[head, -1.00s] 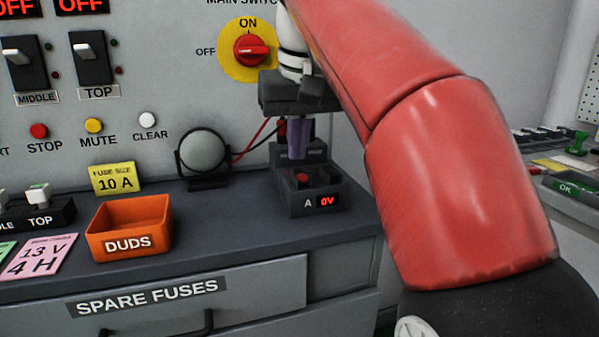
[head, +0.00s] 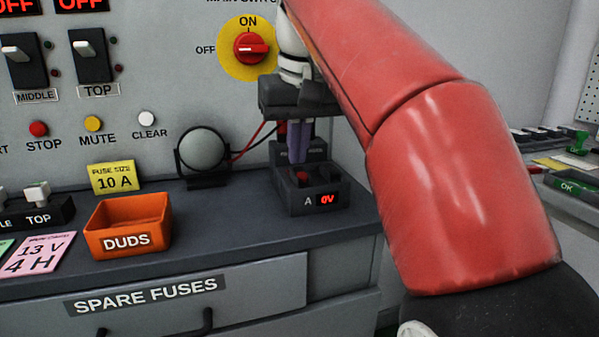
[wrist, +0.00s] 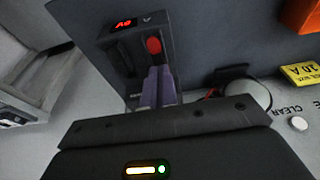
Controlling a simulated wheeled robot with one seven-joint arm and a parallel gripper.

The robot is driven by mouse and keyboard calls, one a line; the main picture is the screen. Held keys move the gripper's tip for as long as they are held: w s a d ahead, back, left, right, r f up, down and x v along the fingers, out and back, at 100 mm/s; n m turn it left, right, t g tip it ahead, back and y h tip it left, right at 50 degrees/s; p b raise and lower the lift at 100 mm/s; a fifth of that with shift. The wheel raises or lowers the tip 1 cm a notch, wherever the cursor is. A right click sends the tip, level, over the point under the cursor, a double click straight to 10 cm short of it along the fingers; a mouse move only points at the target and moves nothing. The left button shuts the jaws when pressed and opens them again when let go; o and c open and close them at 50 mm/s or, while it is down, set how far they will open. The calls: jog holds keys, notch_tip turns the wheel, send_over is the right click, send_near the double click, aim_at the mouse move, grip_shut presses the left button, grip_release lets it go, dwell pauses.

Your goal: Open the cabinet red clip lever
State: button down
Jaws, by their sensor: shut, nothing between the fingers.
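The small dark clip unit (head: 318,212), marked A with a red 0V display, stands on the cabinet top at the back. Its red clip lever (head: 302,177) shows low in the unit, just below my fingertips. My gripper (head: 299,160) points down over the unit, its purple fingers shut together and empty. In the wrist view the red lever (wrist: 153,45) is just beyond the tips of the fingers (wrist: 158,72). A dark lever or slot (wrist: 125,56) lies beside it. I cannot tell whether the fingers touch the red lever.
A grey round lamp (head: 203,150) with red and black leads stands left of the unit. The orange DUDS bin (head: 128,226) and a yellow 10 A card (head: 117,177) are further left. The red main switch (head: 250,48) is on the panel behind. My arm covers the right side.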

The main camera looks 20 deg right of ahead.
jog(key=shift+f+b, duration=0.35)
jog(key=shift+f, duration=0.1)
jog(key=p+v, duration=0.2)
jog(key=w+p+v, duration=0.1)
jog(key=p+v, duration=0.2)
jog(key=shift+w+r, duration=0.1)
jog(key=shift+r, duration=0.05)
dwell(0.5)
dwell(0.3)
